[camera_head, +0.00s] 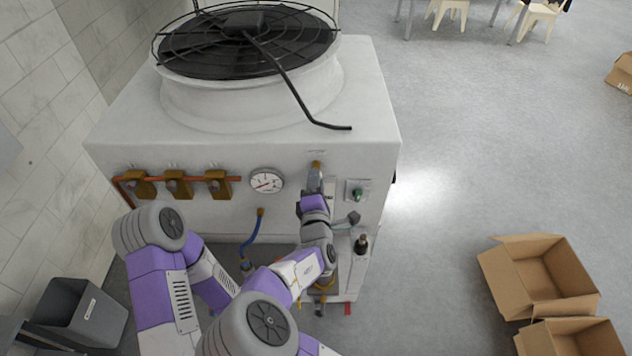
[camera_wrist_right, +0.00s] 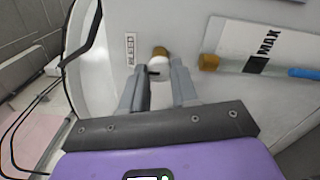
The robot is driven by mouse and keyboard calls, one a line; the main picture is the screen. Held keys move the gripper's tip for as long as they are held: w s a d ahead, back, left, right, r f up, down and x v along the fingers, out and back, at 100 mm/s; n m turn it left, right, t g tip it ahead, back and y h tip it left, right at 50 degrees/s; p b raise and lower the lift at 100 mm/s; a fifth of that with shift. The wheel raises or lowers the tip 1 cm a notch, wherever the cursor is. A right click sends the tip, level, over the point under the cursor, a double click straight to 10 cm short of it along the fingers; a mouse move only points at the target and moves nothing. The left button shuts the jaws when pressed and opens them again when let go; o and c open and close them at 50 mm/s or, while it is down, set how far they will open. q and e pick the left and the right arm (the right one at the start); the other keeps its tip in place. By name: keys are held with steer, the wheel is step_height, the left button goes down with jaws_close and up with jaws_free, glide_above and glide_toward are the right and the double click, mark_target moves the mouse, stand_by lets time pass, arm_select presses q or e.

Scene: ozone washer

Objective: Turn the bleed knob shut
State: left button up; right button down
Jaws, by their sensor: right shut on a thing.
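The bleed knob is a small brass knob (camera_head: 316,164) on the upper front panel of the white machine, right of the round gauge.
The machine (camera_head: 365,120) has a caged fan (camera_head: 250,40) on top. Brass valves (camera_head: 178,184) on a copper pipe and a gauge (camera_head: 267,181) sit left of the knob; a green switch (camera_head: 358,194) sits right. A cardboard box (camera_head: 540,275) stands on the open floor at right.

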steer(key=c, duration=0.9)
jaws_free()
steer(key=shift+o, duration=0.2)
steer(key=s+b, duration=0.1)
steer(key=s, duration=0.6)
steer(key=shift+s, duration=0.3)
